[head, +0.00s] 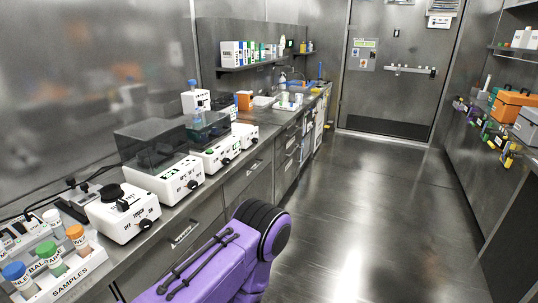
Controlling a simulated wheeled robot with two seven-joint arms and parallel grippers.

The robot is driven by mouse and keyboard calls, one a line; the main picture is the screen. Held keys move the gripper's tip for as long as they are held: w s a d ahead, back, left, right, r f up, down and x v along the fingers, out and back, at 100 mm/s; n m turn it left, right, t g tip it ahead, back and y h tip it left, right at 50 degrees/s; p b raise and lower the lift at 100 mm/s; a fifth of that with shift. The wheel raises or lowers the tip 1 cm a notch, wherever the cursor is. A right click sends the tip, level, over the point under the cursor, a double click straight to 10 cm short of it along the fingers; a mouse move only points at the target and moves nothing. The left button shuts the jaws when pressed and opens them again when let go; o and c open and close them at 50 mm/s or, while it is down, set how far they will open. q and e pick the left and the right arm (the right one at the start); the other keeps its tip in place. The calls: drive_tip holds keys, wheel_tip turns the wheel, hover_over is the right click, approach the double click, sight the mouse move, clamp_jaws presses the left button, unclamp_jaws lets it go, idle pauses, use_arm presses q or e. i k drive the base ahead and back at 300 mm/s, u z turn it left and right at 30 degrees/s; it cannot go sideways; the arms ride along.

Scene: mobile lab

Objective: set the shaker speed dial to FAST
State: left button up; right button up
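Several white bench devices with knobs stand in a row along the left counter; I cannot tell for sure which one is the shaker. The nearest device (113,217) has a black cup on top and a black dial (145,224) on its front, with lettering like OFF, TOUCH and ON. Behind it a white device (163,178) carries a dark see-through lid and small dark knobs. Farther along, another white device (215,154) has small dark front knobs and lettering too small to read. Neither gripper is in view. A purple arm link of mine fills the bottom middle.
A sample rack (70,276) with blue, green and orange capped bottles stands at the near left counter end. A sink area (286,101) lies farther along. The floor (345,215) is clear up to the closed door (395,70). Shelves with orange cases (510,104) line the right.

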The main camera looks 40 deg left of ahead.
sight(225, 160)
drive_tip(key=u, duration=0.05)
drive_tip(key=i, duration=0.95)
drive_tip(key=u, duration=1.25)
drive_tip(key=i, duration=0.9)
drive_tip(key=u, duration=0.9)
